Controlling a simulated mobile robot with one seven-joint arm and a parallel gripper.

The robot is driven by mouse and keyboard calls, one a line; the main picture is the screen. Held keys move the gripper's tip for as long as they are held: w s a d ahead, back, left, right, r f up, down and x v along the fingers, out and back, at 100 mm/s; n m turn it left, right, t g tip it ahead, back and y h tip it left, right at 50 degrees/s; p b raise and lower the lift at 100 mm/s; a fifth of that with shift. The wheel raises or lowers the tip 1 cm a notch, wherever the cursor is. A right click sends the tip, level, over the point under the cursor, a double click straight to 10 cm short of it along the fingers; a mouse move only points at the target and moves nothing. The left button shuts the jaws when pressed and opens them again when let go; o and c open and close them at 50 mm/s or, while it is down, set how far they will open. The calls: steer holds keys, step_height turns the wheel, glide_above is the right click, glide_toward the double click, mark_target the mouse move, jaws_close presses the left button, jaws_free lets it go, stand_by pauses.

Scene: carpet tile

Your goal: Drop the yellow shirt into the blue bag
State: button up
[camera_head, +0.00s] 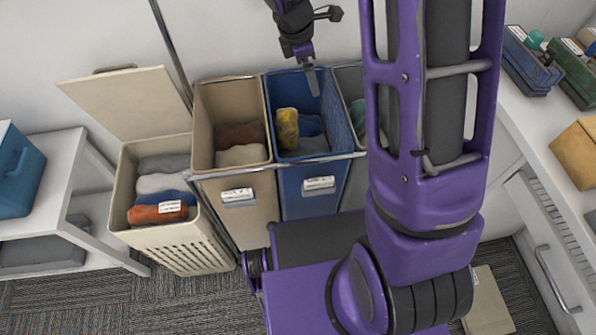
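The yellow shirt (287,128) is a bunched cloth inside the blue bag, near its left wall. It lies against darker blue cloth, with grey cloth in front. The blue bag (308,190) is the tall middle compartment of a sorter, open at the top, with a white label on its front. My gripper (313,82) points down over the back part of the blue bag's opening, apart from the yellow shirt. Nothing visible hangs from it. Only one narrow fingertip shows clearly, so the finger gap cannot be made out.
A beige bag (238,205) with brown and beige cloths stands left of the blue bag. A grey bag (347,78) is on the right, partly hidden by my arm. A lidded hamper (185,240) holds folded clothes. A white counter (540,125) is at right.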

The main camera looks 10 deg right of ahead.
steer(key=p+v, duration=0.1)
steer(key=v, duration=1.1)
steer(key=shift+a+r, duration=0.15)
steer(key=shift+r, duration=0.2)
